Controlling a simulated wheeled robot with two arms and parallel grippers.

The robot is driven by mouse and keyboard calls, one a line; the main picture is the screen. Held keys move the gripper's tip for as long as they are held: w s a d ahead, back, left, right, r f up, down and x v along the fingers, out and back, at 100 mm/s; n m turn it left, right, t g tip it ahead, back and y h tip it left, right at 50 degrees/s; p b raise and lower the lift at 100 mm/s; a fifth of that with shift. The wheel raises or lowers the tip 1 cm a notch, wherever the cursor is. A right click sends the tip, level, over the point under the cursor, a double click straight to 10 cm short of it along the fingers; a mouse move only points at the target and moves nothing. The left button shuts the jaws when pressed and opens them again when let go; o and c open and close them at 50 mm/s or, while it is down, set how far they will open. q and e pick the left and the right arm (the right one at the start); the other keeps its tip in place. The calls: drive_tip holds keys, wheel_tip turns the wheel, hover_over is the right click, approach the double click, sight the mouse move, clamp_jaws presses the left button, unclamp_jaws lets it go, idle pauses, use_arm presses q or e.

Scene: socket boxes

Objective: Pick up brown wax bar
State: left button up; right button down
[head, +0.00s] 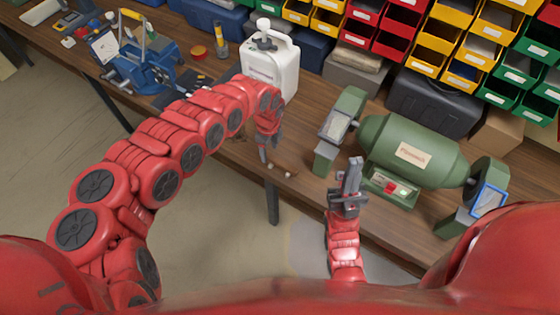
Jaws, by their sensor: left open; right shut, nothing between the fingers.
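A small dark brown piece (281,169), which looks like the brown wax bar, lies near the front edge of the wooden bench; it is too small to make out clearly. My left gripper (268,156) points down just left of it, close to the bench edge, open with nothing seen held. I cannot tell whether its fingers touch anything. My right gripper (354,163) is shut and empty, pointing up in the picture, in front of the green bench grinder.
The green bench grinder (413,150) stands on the bench (225,150) at the right. A white jug (272,72) stands behind my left gripper. A blue vise (140,70) is at the left. Several coloured bins (440,45) line the back. Small pale bits lie beside the brown piece.

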sight(270, 156)
use_arm(q)
drive_tip(key=f, duration=0.1)
drive_tip(key=f+p, duration=0.1)
drive_tip(key=shift+d+f, duration=0.2)
drive_tip(key=shift+f, duration=0.2)
drive_tip(key=shift+a+f, duration=0.2)
drive_tip(key=shift+f, duration=0.2)
clamp_jaws()
